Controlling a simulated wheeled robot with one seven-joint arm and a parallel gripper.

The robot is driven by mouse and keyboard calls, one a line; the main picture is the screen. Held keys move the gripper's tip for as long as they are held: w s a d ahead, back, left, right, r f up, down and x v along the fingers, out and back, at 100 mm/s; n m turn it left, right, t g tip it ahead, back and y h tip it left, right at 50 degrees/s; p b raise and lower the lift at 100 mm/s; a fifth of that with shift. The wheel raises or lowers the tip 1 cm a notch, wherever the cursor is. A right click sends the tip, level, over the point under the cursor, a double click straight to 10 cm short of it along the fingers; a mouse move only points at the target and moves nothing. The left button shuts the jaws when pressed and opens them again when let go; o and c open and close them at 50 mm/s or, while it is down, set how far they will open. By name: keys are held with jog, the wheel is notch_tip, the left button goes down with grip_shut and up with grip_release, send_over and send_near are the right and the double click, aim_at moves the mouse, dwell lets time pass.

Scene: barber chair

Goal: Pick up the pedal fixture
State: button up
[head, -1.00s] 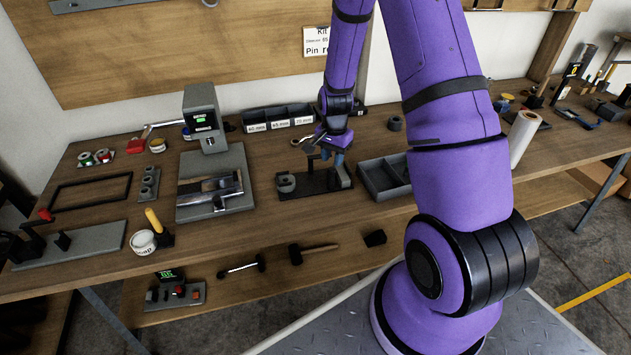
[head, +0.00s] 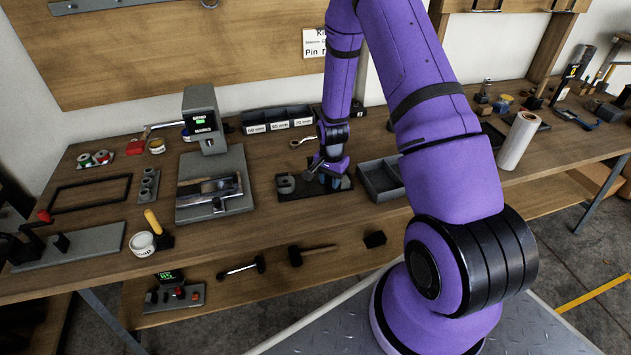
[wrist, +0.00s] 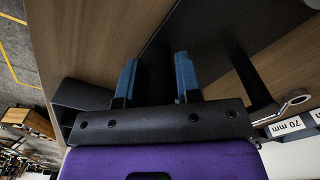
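The likely pedal fixture is a dark flat base (head: 290,196) with a grey rounded block (head: 285,184) at its left end, on the workbench in the head view. My gripper (head: 328,178) is low over the right part of this base, pointing down, and hides much of it. In the wrist view the two blue fingers of my gripper (wrist: 157,75) stand apart. A dark upright part (wrist: 155,80) shows between them, with gaps at the sides. The dark base (wrist: 205,40) fills the area beyond. Contact with the fingers cannot be made out.
A grey open tray (head: 378,184) stands close right of the fixture. A grey machine (head: 213,165) stands to the left. Labelled bins (head: 278,116) and a wrench (head: 303,142) lie behind. A white roll (head: 517,142) stands farther right.

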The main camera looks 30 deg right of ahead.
grip_shut()
jog(key=shift+r, duration=0.1)
